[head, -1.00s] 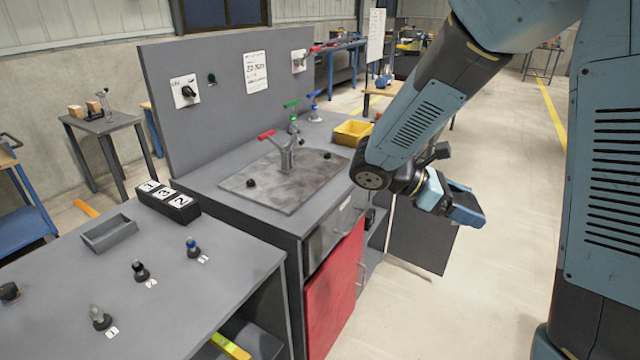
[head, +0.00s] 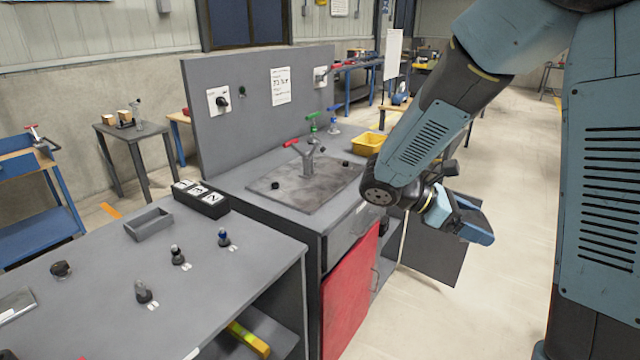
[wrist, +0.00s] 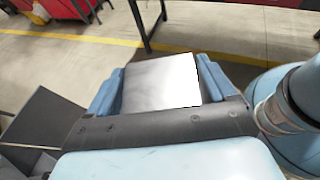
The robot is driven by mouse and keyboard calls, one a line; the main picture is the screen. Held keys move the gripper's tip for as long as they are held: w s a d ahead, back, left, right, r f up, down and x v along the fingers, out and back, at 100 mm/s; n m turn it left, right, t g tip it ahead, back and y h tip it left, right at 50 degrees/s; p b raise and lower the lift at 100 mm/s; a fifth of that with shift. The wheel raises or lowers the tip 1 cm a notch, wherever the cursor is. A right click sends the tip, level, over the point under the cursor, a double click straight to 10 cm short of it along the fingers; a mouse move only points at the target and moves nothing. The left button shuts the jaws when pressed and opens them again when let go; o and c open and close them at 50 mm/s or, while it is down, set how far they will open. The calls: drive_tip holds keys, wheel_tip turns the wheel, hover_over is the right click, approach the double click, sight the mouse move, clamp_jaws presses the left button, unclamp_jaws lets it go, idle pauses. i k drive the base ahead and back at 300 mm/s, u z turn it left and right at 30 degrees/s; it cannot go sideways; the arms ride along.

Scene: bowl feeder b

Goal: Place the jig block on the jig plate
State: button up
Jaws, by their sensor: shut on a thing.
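The jig block (wrist: 160,85), a pale grey metallic block, is clamped between the two blue fingers of my gripper (wrist: 160,76) in the wrist view. In the head view my gripper (head: 466,222) hangs in front of the bench's right end, over the aisle side; the block cannot be made out there. The jig plate appears to be the dark, worn metal plate (head: 318,192) on the bench top, left of my gripper and apart from it. A red-handled clamp (head: 308,158) stands on its back part, with black knobs (head: 278,185) at two places.
A yellow bin (head: 368,144) sits at the bench's right. A red cabinet door (head: 348,300) fronts the bench. The left table (head: 100,262) carries a grey tray (head: 148,226), a numbered black block (head: 201,205) and several small posts. A dark panel (head: 432,262) stands below my gripper.

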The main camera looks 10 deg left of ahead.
sight(327, 181)
drive_tip(key=u, duration=0.05)
drive_tip(key=i, duration=0.9)
drive_tip(key=z, duration=0.1)
